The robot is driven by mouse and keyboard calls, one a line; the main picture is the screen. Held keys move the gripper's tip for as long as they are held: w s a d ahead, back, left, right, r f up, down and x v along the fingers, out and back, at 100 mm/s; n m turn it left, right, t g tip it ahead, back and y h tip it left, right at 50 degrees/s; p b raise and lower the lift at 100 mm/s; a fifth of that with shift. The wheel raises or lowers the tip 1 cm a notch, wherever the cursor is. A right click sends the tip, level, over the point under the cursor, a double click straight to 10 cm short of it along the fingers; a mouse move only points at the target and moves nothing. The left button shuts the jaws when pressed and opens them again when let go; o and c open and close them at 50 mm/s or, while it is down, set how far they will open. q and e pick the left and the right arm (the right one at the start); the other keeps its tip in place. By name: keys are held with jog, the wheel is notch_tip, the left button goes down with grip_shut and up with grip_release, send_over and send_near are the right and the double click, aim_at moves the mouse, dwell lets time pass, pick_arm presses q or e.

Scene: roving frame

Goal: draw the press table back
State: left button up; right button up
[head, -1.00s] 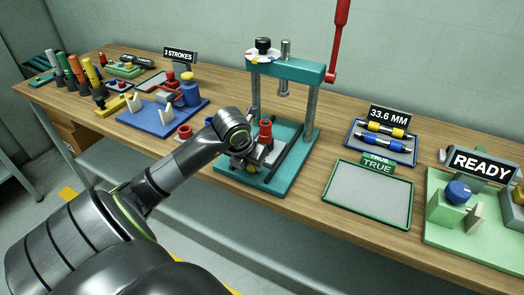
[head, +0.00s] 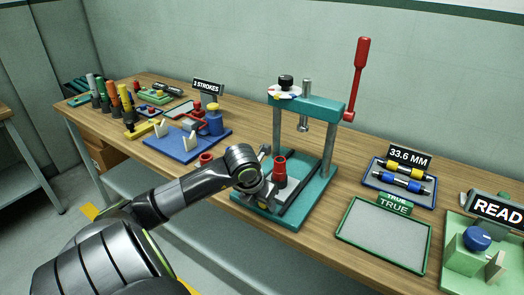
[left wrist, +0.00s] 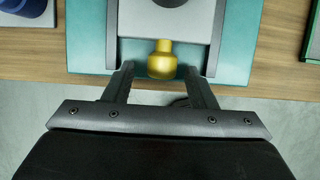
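The press (head: 305,105) stands on the bench with a teal base, two grey posts, a crossbar and a red lever (head: 361,70) pointing up. Its grey sliding table (left wrist: 192,18) sits low between dark rails and carries a red cup-like part (head: 280,172). A brass knob (left wrist: 162,62) sticks out from the table's front edge in the left wrist view. My left gripper (left wrist: 160,72) is open, its fingers on either side of the knob with gaps showing. In the head view the left gripper (head: 264,190) partly hides the table front. My right gripper is not in view.
A green-rimmed tray (head: 385,236) lies right of the press, with a blue tray (head: 400,190) of pens behind it. A blue board (head: 187,144) with white supports is to the left. The bench front edge is just before the press.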

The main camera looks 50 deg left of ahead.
pick_arm(q)
jog(key=shift+w, duration=0.15)
jog(key=shift+r, duration=0.55)
jog(key=p+v, duration=0.4)
jog(key=v, duration=1.2)
jog(key=shift+s+p, duration=0.3)
jog(key=shift+s, duration=0.15)
jog(key=shift+d, duration=0.1)
